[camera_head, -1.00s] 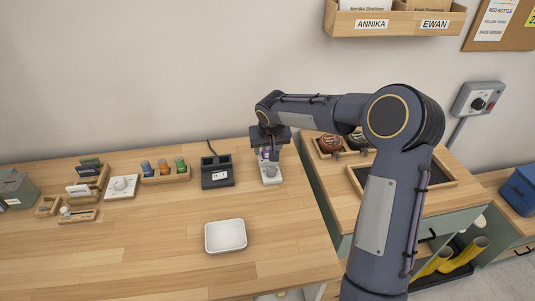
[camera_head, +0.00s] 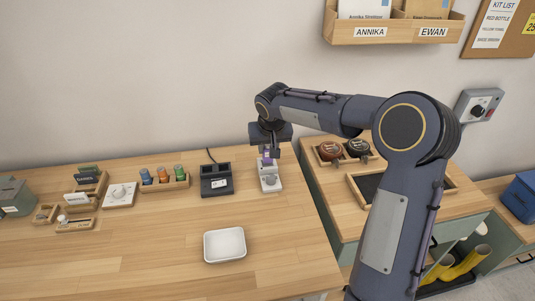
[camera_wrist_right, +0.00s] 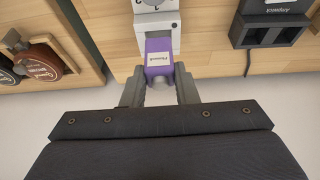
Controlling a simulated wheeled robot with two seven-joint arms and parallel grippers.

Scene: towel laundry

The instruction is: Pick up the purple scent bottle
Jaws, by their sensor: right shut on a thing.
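The purple scent bottle (camera_wrist_right: 158,58) shows in the right wrist view with a pale label on it. My right gripper (camera_wrist_right: 160,80) is shut on it, with a grey finger on each side. In the head view the purple bottle (camera_head: 267,160) is small, just below my right gripper (camera_head: 267,150), over the back end of the white device (camera_head: 270,181) with a round knob. I cannot tell whether the bottle still touches the device. My left gripper is not in view.
A black two-slot dock (camera_head: 216,181) stands just left of the white device. A rack of coloured bottles (camera_head: 165,182) is farther left. A white tray (camera_head: 225,245) lies in front. Two round containers (camera_head: 343,150) sit in a holder at right.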

